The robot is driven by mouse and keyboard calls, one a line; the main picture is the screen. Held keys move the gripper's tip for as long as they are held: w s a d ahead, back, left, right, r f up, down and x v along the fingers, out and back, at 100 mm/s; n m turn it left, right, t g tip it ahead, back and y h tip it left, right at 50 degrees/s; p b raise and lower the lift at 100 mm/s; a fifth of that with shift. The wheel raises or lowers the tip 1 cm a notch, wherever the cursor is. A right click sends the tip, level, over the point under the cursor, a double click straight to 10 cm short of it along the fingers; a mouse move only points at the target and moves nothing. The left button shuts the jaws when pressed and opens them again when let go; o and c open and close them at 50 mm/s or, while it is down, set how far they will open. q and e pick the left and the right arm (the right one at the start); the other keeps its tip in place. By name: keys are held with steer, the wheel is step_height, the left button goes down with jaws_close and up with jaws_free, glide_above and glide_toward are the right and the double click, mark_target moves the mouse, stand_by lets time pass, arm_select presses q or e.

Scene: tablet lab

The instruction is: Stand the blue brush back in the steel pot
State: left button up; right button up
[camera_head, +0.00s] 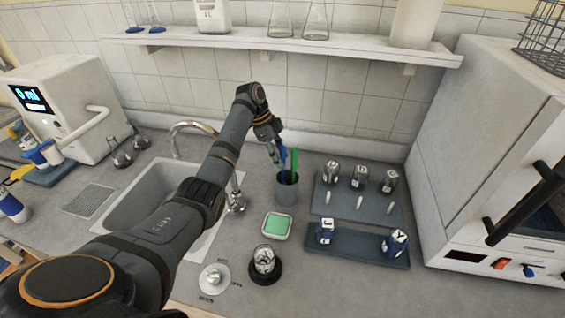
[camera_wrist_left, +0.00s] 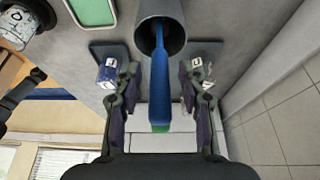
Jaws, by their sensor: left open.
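The blue brush (camera_head: 283,156) stands in the steel pot (camera_head: 287,192), its lower end hidden inside the pot. In the left wrist view the blue brush (camera_wrist_left: 160,75) runs out of the mouth of the pot (camera_wrist_left: 174,42). A green brush (camera_head: 295,162) stands in the same pot; its end (camera_wrist_left: 160,127) shows behind the blue one in the wrist view. My left gripper (camera_head: 275,150) is open at the upper part of the blue brush. In the wrist view its fingers (camera_wrist_left: 160,84) lie on either side of the blue brush, with gaps between. My right gripper is not in view.
A sink (camera_head: 128,212) with a tap lies left of the pot. A green sponge dish (camera_head: 277,226) sits in front. A dark tray of vials (camera_head: 342,208) and another with two containers (camera_head: 358,249) stand right. A shelf (camera_head: 345,47) runs above.

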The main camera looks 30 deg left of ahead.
arm_select(q)
steer(key=p+v, duration=0.3)
steer(key=v, duration=0.7)
steer(key=shift+f, duration=0.1)
